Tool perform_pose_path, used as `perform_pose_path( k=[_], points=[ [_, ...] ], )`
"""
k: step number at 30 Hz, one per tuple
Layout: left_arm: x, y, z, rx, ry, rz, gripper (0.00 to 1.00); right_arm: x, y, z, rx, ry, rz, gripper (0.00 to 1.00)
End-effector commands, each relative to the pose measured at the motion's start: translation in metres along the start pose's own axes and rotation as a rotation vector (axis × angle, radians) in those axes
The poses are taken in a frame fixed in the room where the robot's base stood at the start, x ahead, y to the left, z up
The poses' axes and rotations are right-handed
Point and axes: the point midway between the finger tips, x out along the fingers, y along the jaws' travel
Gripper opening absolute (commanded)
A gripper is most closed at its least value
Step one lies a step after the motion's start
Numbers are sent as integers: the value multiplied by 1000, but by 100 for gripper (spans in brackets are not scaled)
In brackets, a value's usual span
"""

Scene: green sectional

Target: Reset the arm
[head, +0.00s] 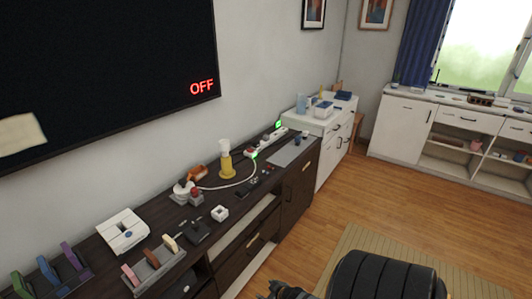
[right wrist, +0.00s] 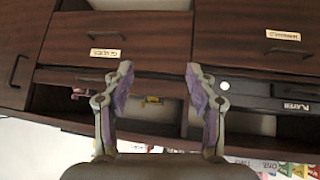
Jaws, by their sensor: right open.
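My right gripper (right wrist: 160,80) is open in the right wrist view, with its two purple-padded fingers apart and nothing between them. The dark wood cabinet (right wrist: 150,38), with drawers and open shelf bays, shows behind the fingers. In the head view my right arm comes in at the bottom edge, right of the middle, and only a small dark part of the gripper (head: 284,291) shows beside it. It is in front of the long dark cabinet (head: 296,192), over the floor side. My left gripper is in neither view.
The cabinet top carries a yellow-based lamp (head: 226,160), a white box (head: 122,231), a pink-and-wood rack (head: 152,268) and coloured holders (head: 65,265). A wall screen (head: 100,70) reads OFF. White cabinets stand farther back.

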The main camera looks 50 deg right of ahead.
Motion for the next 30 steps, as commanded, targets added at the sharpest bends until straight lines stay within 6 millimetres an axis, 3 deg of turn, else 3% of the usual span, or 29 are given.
perform_pose_path(
  k=[8, 11, 14, 18, 22, 25, 30],
  points=[
    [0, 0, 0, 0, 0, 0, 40, 0, 0, 0, 0, 0, 0, 57],
    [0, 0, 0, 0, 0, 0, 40, 1, -1, 9, 1, -16, 2, 57],
    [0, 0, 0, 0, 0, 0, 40, 2, -10, 52, 1, -97, 10, 57],
    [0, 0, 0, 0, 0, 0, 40, -8, -45, 155, -16, -299, 6, 57],
    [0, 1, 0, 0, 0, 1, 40, -33, -88, 238, -46, -473, -25, 57],
    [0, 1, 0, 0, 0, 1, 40, -51, -113, 278, -67, -564, -52, 57],
    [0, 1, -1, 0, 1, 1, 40, -68, -133, 306, -87, -629, -76, 57]
  ],
)
